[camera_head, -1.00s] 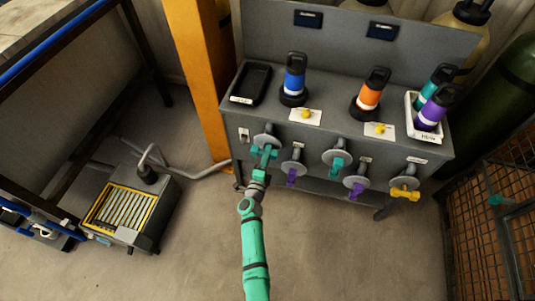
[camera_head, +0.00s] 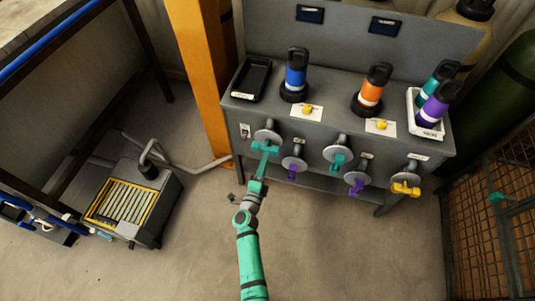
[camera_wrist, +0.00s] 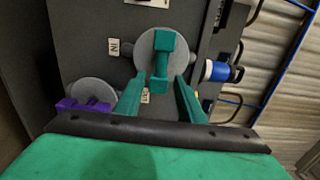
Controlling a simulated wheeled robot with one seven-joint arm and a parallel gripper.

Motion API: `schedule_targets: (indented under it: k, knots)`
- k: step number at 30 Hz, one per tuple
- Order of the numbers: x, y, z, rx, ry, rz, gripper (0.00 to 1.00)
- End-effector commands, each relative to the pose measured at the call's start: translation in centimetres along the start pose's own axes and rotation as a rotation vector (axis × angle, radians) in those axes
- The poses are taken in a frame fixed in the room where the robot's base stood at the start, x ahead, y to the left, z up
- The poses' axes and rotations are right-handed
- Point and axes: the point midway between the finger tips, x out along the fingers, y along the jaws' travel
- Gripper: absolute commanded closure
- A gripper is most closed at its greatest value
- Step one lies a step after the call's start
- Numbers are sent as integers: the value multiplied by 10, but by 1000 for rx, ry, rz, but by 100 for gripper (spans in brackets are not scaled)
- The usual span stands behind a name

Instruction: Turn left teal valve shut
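The left teal valve (camera_head: 265,147) is on the bench front at the far left of the valve row. Its teal handle lies roughly level in the head view. In the wrist view the teal handle (camera_wrist: 161,62) stands upright in front of its grey round disc. My gripper (camera_wrist: 160,78) is open, with one finger on each side of the handle's lower end and a visible gap to both. I cannot tell how deep the fingers reach. In the head view my gripper (camera_head: 262,166) is just below the valve and partly overlaps it.
A purple valve (camera_head: 293,168) is close on the right, also in the wrist view (camera_wrist: 84,98). Further right are another teal valve (camera_head: 338,158), a second purple valve (camera_head: 355,182) and a yellow valve (camera_head: 405,188). Bottles and a black tray (camera_head: 252,79) stand on top.

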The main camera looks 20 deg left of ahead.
Motion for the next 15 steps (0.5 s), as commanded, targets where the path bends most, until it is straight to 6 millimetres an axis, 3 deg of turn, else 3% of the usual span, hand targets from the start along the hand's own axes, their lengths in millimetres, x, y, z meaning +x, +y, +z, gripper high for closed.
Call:
schedule_targets:
  k: [6, 15]
  knots:
    - [-31, 0, 0, 0, 0, 0, 64]
    - [-41, -1, 0, 0, 1, -1, 64]
